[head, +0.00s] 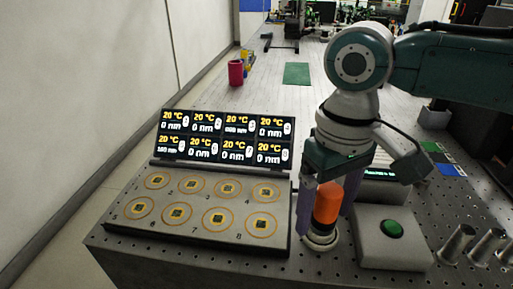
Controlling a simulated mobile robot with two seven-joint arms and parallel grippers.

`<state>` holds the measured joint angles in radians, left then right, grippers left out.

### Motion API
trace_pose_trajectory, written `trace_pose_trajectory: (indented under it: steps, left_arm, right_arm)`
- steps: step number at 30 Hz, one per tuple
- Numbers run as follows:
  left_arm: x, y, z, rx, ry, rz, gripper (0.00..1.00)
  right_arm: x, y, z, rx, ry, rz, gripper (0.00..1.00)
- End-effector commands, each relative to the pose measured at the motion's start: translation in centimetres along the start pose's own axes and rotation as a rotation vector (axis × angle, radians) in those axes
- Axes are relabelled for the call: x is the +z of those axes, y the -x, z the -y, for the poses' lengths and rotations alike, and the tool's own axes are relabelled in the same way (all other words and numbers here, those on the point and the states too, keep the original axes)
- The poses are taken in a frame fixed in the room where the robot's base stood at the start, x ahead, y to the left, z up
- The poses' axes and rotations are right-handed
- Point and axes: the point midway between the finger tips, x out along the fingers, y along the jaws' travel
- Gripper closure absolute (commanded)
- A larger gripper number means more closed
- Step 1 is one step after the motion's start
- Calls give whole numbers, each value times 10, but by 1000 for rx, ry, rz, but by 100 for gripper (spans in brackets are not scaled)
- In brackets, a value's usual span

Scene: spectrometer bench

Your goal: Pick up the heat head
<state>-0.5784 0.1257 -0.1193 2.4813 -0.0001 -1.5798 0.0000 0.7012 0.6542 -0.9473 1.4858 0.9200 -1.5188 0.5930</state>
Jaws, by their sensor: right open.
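The heat head, as I take it, is an orange cylinder (327,203) standing upright on a round pale metal base (321,238) on the perforated bench. My right gripper (326,215) points down around it, with one purple finger on its left side and the other behind its right side. The jaws are open; whether either finger touches the cylinder I cannot tell. Its top is hidden under the gripper body. My left gripper is not in view.
Left of the gripper is a plate (200,215) with several numbered round sample spots and a display panel (228,138) behind it. A box with a green button (392,229) stands close on the right. Metal cylinders (456,243) stand farther right. A red cup (236,72) stands far back.

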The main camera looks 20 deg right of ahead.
Motion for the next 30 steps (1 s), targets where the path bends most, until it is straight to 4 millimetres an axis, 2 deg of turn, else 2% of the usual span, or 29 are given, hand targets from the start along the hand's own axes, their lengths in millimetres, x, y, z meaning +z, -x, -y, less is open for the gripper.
trace_pose_trajectory:
  steps: [6, 27, 30]
  left_arm:
    - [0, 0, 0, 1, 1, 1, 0]
    - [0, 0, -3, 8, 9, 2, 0]
    - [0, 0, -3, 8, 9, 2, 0]
  right_arm:
    - [0, 0, 0, 0, 1, 0, 21]
    - [0, 0, 0, 0, 0, 0, 100]
    - [0, 0, 0, 0, 0, 0, 100]
